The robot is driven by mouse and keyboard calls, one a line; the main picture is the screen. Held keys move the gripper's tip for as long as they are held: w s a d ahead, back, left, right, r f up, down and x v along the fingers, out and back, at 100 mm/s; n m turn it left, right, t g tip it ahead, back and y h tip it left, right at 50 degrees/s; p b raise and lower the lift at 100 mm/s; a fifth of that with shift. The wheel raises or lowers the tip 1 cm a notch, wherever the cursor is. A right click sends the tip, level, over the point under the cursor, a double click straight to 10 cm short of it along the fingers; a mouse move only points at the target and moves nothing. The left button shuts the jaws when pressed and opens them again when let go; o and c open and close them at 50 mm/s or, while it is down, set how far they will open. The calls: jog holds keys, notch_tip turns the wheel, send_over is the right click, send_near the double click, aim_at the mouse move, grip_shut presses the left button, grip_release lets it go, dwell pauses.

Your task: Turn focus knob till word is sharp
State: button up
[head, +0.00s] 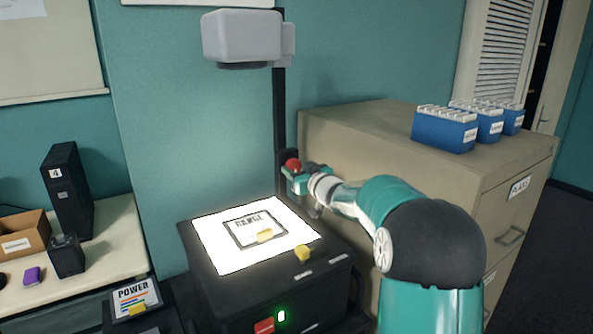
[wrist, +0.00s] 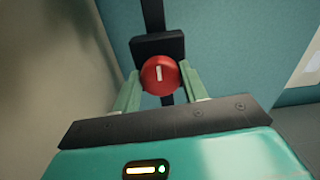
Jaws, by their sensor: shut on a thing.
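The focus knob (wrist: 159,75) is a red round knob with a white mark, on a black block (wrist: 158,46) on the projector's dark post (head: 280,110). In the wrist view the white mark points nearly straight up. My gripper (wrist: 160,84) is shut on the knob, one finger on each side; in the head view my gripper (head: 297,172) is at the post. The overhead projector has a lit stage (head: 215,245) with a framed sheet (head: 236,239) bearing a dark word, and a grey head (head: 242,36) above. The projected word is not in view.
A beige cabinet (head: 375,150) stands close right of the post, with blue card boxes (head: 443,132) on top. Yellow pieces (head: 303,253) lie on the projector. A table (head: 100,250) at left holds a black speaker (head: 66,190) and a cardboard box (head: 22,235).

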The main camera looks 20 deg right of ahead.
jog(key=n, duration=0.4)
jog(key=shift+n, duration=0.3)
jog(key=shift+d, duration=0.1)
jog(key=o, duration=1)
jog(key=s+d, duration=0.2)
jog(key=s, duration=1.1)
jog(key=shift+s+d, duration=0.3)
